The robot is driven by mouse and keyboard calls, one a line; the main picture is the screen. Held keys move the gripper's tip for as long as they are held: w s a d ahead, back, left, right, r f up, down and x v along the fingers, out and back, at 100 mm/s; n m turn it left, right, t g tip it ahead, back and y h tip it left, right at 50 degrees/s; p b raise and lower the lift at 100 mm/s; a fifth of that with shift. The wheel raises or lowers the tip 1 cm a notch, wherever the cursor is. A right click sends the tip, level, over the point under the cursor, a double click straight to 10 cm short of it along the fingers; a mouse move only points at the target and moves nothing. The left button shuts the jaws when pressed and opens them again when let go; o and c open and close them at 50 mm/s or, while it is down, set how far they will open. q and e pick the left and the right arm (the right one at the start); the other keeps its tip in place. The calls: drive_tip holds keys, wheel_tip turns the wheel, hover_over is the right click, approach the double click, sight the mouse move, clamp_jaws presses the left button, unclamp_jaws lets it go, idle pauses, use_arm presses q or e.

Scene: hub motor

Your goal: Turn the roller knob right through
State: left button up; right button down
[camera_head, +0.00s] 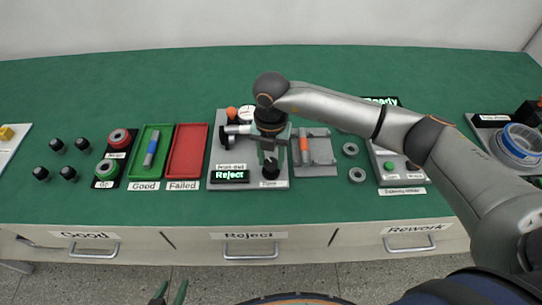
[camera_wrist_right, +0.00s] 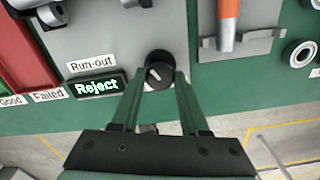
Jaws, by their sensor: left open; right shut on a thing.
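The black round knob (camera_wrist_right: 159,70) with a pale pointer mark stands on the grey run-out station (camera_head: 226,155). The knob also shows in the head view (camera_head: 270,171), near the front right of the station. My right gripper (camera_wrist_right: 160,80) points down at it with one green finger on each side and is shut on it. In the head view my right gripper (camera_head: 272,148) partly hides the station. The station's display (camera_wrist_right: 97,86) reads "Reject". My left gripper (camera_head: 170,292) is open and empty at the bottom edge, in front of the drawers.
A grey holder with an orange-and-grey part (camera_head: 304,150) stands right of the station. Left are the red Failed tray (camera_head: 187,150) and the green Good tray (camera_head: 163,138) holding a blue-grey part. Loose rings (camera_head: 350,149) lie at right. Drawers (camera_head: 250,245) line the front.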

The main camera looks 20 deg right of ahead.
sight(271, 162)
drive_tip(key=m+p, duration=0.1)
drive_tip(key=m, duration=0.3)
drive_tip(key=shift+r, duration=0.1)
drive_tip(key=shift+m+p, duration=0.5)
drive_tip(key=shift+m, duration=1.6)
drive_tip(key=shift+c, duration=2.1)
unclamp_jaws()
wheel_tip(271, 162, up, 12)
drive_tip(key=shift+r+b, duration=0.2)
drive_tip(key=shift+b, duration=0.25)
